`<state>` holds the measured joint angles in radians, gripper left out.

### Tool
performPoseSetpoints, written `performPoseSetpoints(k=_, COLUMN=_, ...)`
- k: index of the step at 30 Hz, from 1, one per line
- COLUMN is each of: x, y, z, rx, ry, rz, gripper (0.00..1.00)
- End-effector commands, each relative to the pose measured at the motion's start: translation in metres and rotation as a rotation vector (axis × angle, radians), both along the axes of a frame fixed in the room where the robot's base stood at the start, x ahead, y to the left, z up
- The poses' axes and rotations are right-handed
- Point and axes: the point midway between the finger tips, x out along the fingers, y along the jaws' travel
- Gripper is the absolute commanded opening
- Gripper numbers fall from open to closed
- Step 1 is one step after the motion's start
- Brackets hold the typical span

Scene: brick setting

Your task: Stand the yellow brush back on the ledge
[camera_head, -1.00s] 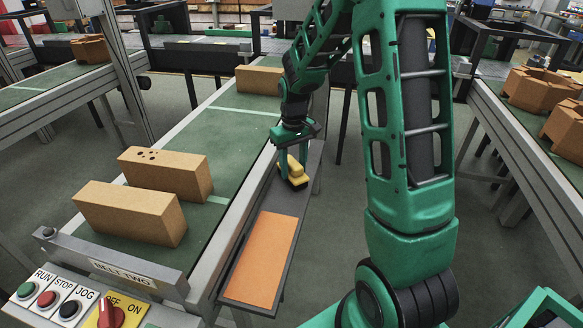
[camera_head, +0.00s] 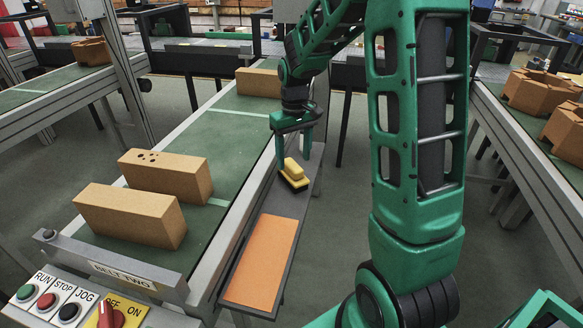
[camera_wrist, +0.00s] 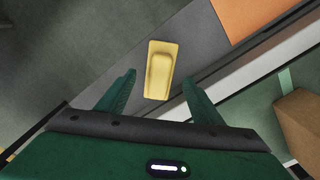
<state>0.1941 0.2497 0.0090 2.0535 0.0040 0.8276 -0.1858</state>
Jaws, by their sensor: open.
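The yellow brush (camera_head: 294,174) rests on the dark grey ledge (camera_head: 255,206) beside the belt, with its yellow handle on top and dark bristles below. In the wrist view the brush (camera_wrist: 160,69) lies on the grey ledge surface (camera_wrist: 208,42), seen from above, just beyond and between the fingertips. My gripper (camera_head: 294,160) is open and empty above and behind the brush. Its two fingers also show in the wrist view (camera_wrist: 159,84), spread apart with a gap on each side of the brush.
An orange mat (camera_head: 262,260) covers the near part of the ledge. Brick blocks (camera_head: 130,215) stand on the green belt (camera_head: 213,141) to the left. A control panel (camera_head: 65,300) is at the near left. Stacked brick pieces (camera_head: 540,92) lie on another belt at right.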

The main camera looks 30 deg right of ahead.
Motion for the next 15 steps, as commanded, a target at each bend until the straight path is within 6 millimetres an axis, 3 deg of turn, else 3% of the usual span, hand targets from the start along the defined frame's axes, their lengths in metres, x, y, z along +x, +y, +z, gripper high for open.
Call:
performPoseSetpoints(k=6, x=0.001, y=0.0, z=0.043, rx=-0.001, ry=-0.003, rz=0.0, gripper=0.6)
performPoseSetpoints(k=15, x=0.0, y=0.0, z=0.068, rx=0.0, ry=0.0, rz=0.0, gripper=0.6)
